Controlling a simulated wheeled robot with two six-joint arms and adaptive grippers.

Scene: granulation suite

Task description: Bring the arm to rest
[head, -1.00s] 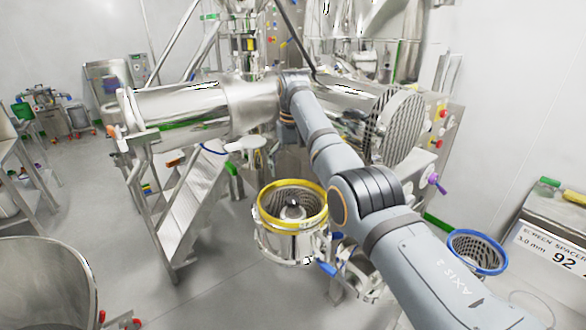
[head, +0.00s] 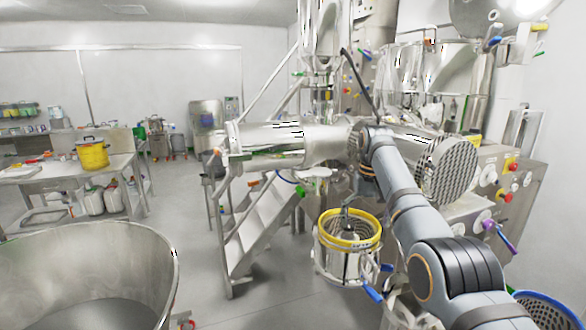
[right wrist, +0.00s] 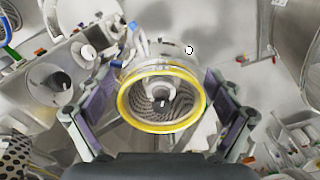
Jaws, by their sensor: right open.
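My right arm (head: 410,205) reaches in from the lower right of the head view, towards the steel machine. In the right wrist view my right gripper (right wrist: 160,100) is open, with one finger on each side of the vessel's yellow rim (right wrist: 125,112). Nothing is visibly clamped between the fingers. I cannot tell whether they touch the vessel. My left gripper is not in view.
A steel machine with a horizontal drum (head: 270,145) and steps (head: 255,230) stands behind the vessel. A large steel bowl (head: 150,250) is at lower left. A blue-rimmed basket (head: 545,310) is at lower right. Bare floor (head: 205,275) lies between bowl and steps.

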